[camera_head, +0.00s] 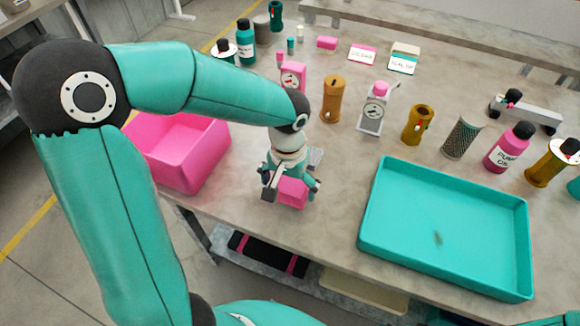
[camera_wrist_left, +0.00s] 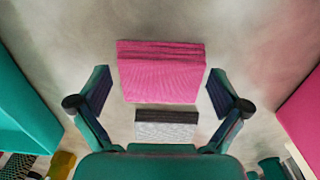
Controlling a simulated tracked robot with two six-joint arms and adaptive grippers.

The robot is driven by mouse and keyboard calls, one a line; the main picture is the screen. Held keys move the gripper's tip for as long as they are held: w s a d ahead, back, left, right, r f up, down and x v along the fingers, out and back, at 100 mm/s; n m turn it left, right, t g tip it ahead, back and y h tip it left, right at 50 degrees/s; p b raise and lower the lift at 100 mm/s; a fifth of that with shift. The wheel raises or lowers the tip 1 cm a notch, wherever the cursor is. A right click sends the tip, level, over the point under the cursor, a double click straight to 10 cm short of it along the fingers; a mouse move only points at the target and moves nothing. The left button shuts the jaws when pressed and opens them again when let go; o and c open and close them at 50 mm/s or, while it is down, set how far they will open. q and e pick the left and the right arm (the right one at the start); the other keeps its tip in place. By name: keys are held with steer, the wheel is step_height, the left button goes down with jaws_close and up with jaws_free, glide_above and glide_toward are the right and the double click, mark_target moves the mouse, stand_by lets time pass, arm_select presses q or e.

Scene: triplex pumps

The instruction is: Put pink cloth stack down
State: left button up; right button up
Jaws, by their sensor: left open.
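The pink cloth stack (camera_head: 292,192) is on the grey table near its front edge, beneath my left gripper (camera_head: 290,184). In the left wrist view the pink cloth stack (camera_wrist_left: 162,72) shows folded layers and lies between and a little beyond the open fingers of my left gripper (camera_wrist_left: 160,97), with gaps on both sides. A smaller grey-white block with a dark side (camera_wrist_left: 166,125) lies close to the stack, nearer the palm. My right gripper does not show.
A pink bin (camera_head: 185,150) stands left of the gripper, and a teal tray (camera_head: 445,230) to its right. Behind are an orange cylinder (camera_head: 333,99), a grey gauge unit (camera_head: 373,108) and a pink bottle (camera_head: 509,147). Bare tabletop lies between gripper and tray.

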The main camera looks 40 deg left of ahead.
mark_target(289, 187)
arm_select(q)
step_height(289, 187, up, 11)
steer(key=p, duration=0.1)
steer(key=shift+r, duration=0.2)
stand_by(0.5)
